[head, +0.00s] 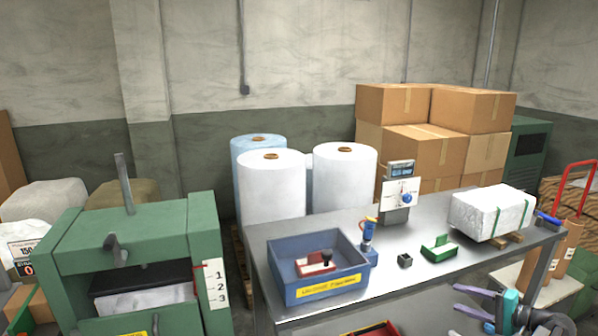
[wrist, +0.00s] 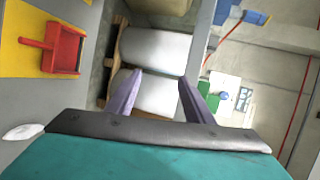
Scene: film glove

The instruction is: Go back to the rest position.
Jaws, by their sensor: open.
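My gripper (head: 457,298) shows at the lower right of the head view, with purple fingers and a teal body. Two white rolls lie beyond the fingers in that view.
A green press (head: 62,250) stands left. White rolls (head: 345,170) and cardboard boxes (head: 428,150) stand behind. A red dustpan (wrist: 62,50) lies on yellow.

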